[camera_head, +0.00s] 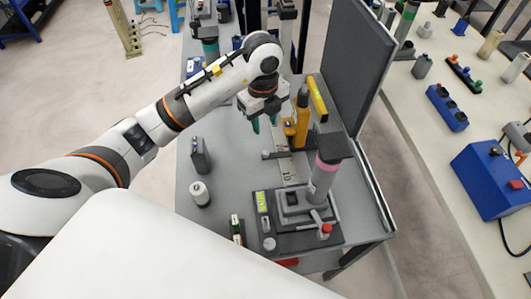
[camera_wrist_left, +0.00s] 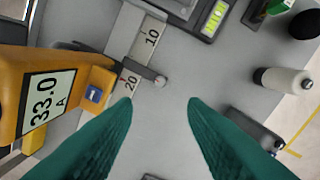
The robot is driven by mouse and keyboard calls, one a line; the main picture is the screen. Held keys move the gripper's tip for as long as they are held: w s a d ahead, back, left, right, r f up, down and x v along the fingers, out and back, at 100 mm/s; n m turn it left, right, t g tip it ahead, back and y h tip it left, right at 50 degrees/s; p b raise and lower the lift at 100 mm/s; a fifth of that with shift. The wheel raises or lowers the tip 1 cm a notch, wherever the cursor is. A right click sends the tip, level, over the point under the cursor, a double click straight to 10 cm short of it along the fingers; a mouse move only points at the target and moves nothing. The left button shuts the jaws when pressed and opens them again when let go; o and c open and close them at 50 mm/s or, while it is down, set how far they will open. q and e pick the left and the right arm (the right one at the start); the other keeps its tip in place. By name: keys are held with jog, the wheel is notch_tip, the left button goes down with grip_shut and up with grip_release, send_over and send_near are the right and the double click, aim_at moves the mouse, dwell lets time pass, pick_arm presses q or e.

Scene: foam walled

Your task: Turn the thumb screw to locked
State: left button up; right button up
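What looks like the thumb screw (camera_head: 267,155) is a small grey bar with a rounded end, sticking out left from the foot of a yellow unit (camera_head: 301,118). In the left wrist view the bar (camera_wrist_left: 146,72) crosses the scale strip (camera_wrist_left: 126,32) between the marks 10 and 20. The yellow unit (camera_wrist_left: 55,90) reads 33.0 A there. My left gripper (camera_head: 264,124) is open and empty above the table, beyond the bar. Its two green fingers (camera_wrist_left: 160,110) are well apart, with the bar ahead between them and not touched. My right gripper is out of view.
A dark instrument base (camera_head: 300,237) with a pink-banded column (camera_head: 323,178) stands nearer me. A white bottle (camera_head: 200,193) and a grey block (camera_head: 200,156) stand on the left. A dark upright panel (camera_head: 355,65) borders the right. The table (camera_head: 230,165) between is clear.

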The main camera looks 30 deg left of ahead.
aim_at(265, 152)
pick_arm(q)
notch_tip(265, 152, down, 12)
jog(key=shift+w+f+p, duration=0.1)
jog(key=shift+f+p, duration=0.15)
jog(key=shift+p, duration=0.9)
grip_shut()
